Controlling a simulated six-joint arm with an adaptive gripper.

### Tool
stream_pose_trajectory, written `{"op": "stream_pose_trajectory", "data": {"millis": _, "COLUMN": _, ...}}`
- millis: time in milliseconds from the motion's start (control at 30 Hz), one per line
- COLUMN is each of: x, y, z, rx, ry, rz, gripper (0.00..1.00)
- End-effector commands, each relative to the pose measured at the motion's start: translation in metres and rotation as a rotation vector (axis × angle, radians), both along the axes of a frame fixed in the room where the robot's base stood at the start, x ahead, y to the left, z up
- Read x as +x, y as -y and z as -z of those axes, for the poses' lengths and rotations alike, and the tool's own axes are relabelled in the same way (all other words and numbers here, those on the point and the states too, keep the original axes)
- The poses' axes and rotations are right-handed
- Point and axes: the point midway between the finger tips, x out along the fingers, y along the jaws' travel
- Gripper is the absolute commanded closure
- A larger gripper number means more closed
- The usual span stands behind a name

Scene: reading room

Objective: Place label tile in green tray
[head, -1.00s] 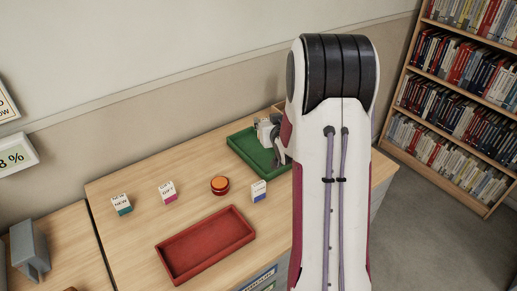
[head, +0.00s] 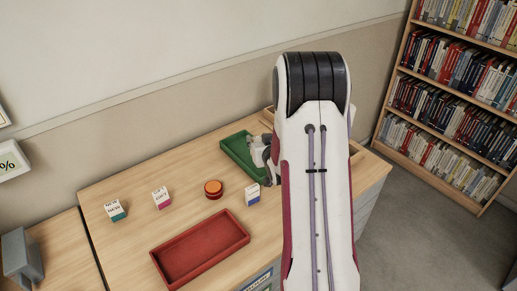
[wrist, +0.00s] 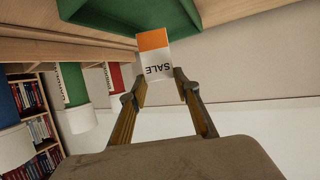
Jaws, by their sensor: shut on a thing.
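A label tile with an orange top band and the word SALE on white (wrist: 155,66) is between the fingertips of my gripper (wrist: 161,84), which is shut on it. The green tray (wrist: 120,14) shows just beyond the tile in the wrist view. In the head view the green tray (head: 236,151) lies toward the back of the desk, and my gripper (head: 260,150) is at or over its right part. My arm hides the tray's right side. Whether the tile touches the tray cannot be told.
A teal-banded tile (head: 116,211), a pink-banded tile (head: 161,199) and a blue-banded tile (head: 252,195) stand on the desk. A round orange-red object (head: 213,189) and a red tray (head: 200,250) are nearby. Bookshelves (head: 448,95) stand at the right.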

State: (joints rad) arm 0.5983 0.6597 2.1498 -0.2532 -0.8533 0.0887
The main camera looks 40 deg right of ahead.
Motion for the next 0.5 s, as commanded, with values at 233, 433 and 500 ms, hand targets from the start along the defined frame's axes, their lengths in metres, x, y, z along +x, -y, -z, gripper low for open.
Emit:
{"op": "stream_pose_trajectory", "data": {"millis": 233, "x": 0.0002, "y": 0.0003, "z": 0.0011, "rx": 0.000, "ry": 0.001, "rz": 0.000, "gripper": 0.97}}
{"op": "stream_pose_trajectory", "data": {"millis": 433, "x": 0.0001, "y": 0.0002, "z": 0.0032, "rx": 0.000, "ry": 0.000, "rz": 0.000, "gripper": 0.97}}
{"op": "stream_pose_trajectory", "data": {"millis": 500, "x": 0.0001, "y": 0.0001, "z": 0.0068, "rx": 0.000, "ry": -0.001, "rz": 0.000, "gripper": 0.97}}
